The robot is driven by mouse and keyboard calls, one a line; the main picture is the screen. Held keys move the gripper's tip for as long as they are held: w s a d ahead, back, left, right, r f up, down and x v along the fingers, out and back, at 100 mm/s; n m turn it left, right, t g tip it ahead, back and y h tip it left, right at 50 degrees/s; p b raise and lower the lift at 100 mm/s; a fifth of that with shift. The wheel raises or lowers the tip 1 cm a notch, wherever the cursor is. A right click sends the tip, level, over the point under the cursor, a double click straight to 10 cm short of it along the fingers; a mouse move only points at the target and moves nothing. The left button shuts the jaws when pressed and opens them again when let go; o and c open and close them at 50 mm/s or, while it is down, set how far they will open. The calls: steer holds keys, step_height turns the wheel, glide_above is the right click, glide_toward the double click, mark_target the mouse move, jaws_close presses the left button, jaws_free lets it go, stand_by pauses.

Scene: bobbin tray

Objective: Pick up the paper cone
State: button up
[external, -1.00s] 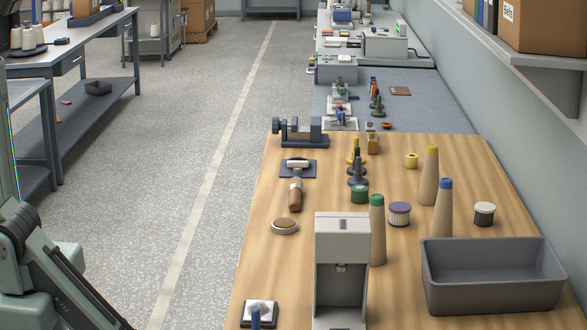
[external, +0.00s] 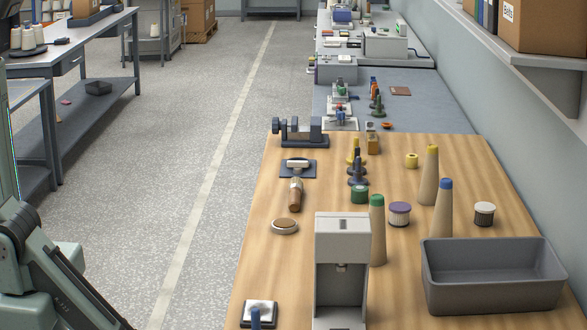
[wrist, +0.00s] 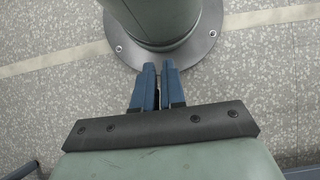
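Three tall tan paper cones stand upright on the wooden table: one with a yellow tip (external: 428,178), one with a blue tip (external: 443,210) and one with a green tip (external: 377,235). The green-tipped cone is partly hidden behind the grey-white dispenser-like box. My gripper (wrist: 159,66) shows in the wrist view with its two blue fingers close together, a narrow gap between them and nothing held. It points at the floor and my own round base, away from the cones. In the external view only my arm links show at the lower left.
The grey-white box (external: 342,240) and an empty grey bin (external: 492,297) stand near the cones. Spools, including a purple-topped one (external: 399,214) and a green one (external: 359,195), sit nearby. A brush (external: 296,194) and round disc (external: 285,226) lie left. A shelf overhangs the right wall.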

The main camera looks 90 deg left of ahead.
steer(key=o, duration=1.2)
